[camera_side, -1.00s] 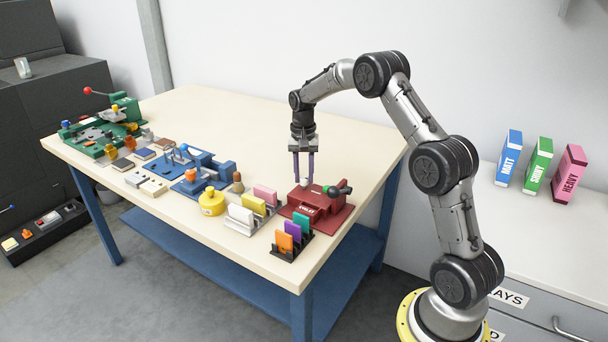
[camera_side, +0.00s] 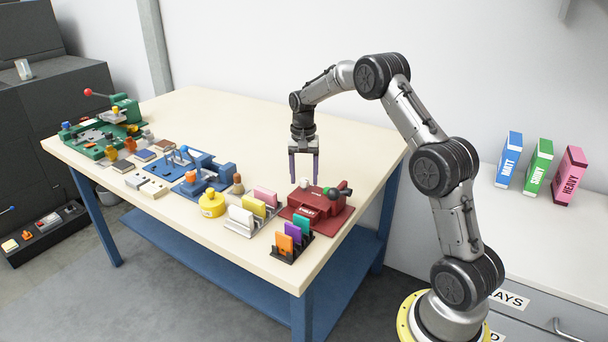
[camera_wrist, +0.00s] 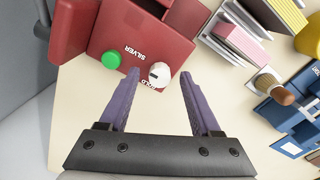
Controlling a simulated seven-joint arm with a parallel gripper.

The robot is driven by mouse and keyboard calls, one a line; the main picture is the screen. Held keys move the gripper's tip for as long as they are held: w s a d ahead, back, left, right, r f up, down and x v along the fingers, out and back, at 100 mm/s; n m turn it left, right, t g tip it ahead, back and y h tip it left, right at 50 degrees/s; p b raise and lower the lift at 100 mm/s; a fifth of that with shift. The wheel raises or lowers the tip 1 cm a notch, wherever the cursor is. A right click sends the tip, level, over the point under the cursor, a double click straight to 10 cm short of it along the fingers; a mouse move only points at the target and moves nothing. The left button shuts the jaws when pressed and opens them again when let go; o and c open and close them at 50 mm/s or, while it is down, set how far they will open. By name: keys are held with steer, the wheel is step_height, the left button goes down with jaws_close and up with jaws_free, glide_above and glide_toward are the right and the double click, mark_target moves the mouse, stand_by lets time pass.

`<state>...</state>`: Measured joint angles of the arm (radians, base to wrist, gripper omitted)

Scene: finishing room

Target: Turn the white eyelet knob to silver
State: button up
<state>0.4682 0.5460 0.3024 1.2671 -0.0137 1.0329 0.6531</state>
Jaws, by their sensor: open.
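The white eyelet knob (camera_wrist: 159,73) sits on top of the red machine (camera_side: 318,202), between the printed words SILVER and GOLD in the wrist view. A dark mark shows on the knob; I cannot tell surely which word it faces. In the side view the knob (camera_side: 304,184) shows just below my fingertips. My gripper (camera_side: 304,179) points down above it, open and empty. In the wrist view the two purple fingers of my gripper (camera_wrist: 160,79) are spread to either side of the knob, apart from it. GOLD is partly hidden by the knob.
A green button (camera_wrist: 112,60) is beside the knob. A dark lever (camera_side: 340,190) sticks up on the machine's right. The back of the table (camera_side: 225,120) is clear.

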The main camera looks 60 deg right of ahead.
mark_target(303, 180)
steer(key=shift+r, duration=0.1)
step_height(303, 180, up, 14)
steer(key=shift+f, duration=0.2)
steer(key=shift+w+a, duration=0.1)
steer(key=shift+a, duration=0.05)
